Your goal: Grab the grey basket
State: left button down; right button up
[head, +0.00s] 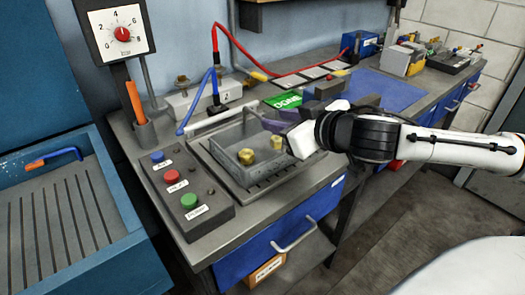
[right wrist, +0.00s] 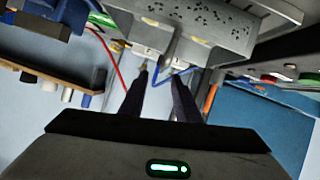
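The grey basket (head: 229,161) stands on a slotted drain plate on the bench, with two brass pieces (head: 262,150) in and on it. A light bar handle rises at its back. In the head view my right gripper (head: 272,122) reaches in from the right at the basket's far right side; its dark fingers partly overlap the basket's edge. In the right wrist view its two fingers (right wrist: 161,78) stand apart, with a blue hose showing between them. Whether they touch the basket I cannot tell. My left gripper is not in view.
A button box (head: 184,188) stands left of the basket. Red and blue hoses run behind it to a grey block (head: 203,98). A green sign (head: 286,101) is near my gripper. A blue sink (head: 60,215) is at left. The blue mat (head: 390,90) is clear.

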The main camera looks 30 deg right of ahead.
jog(key=shift+a+x, duration=0.1)
jog(key=shift+x, duration=1.3)
jog(key=shift+a+x, duration=0.15)
jog(key=shift+x, duration=1.25)
jog(key=shift+s+f, duration=0.1)
grip_shut()
